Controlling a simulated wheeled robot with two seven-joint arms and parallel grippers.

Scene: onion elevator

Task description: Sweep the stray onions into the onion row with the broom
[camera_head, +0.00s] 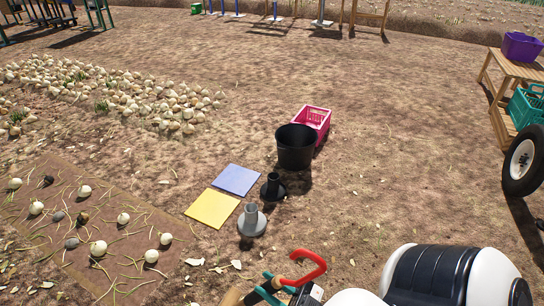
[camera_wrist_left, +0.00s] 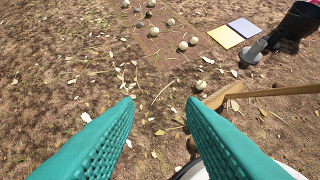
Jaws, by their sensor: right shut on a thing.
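The onion row (camera_head: 150,100) is a long band of pale onions on the soil at the upper left of the head view. Several separate onions (camera_head: 98,248), with dark and grey lumps (camera_head: 72,243), lie on a brown patch (camera_head: 115,212) at the lower left. They also show at the top of the left wrist view (camera_wrist_left: 154,31). The broom (camera_wrist_left: 216,98) shows there by its wooden head and a handle running right. My right gripper (camera_head: 278,288) is shut on what looks like its handle, low in the head view. My left gripper (camera_wrist_left: 160,105) is open and empty above the soil.
A yellow tile (camera_head: 212,208), a blue tile (camera_head: 237,180), two small stands (camera_head: 252,221) (camera_head: 272,187), a black bucket (camera_head: 296,148) and a pink crate (camera_head: 316,117) stand mid-view. A wooden bench (camera_head: 515,68) is at the right. Soil between is mostly open.

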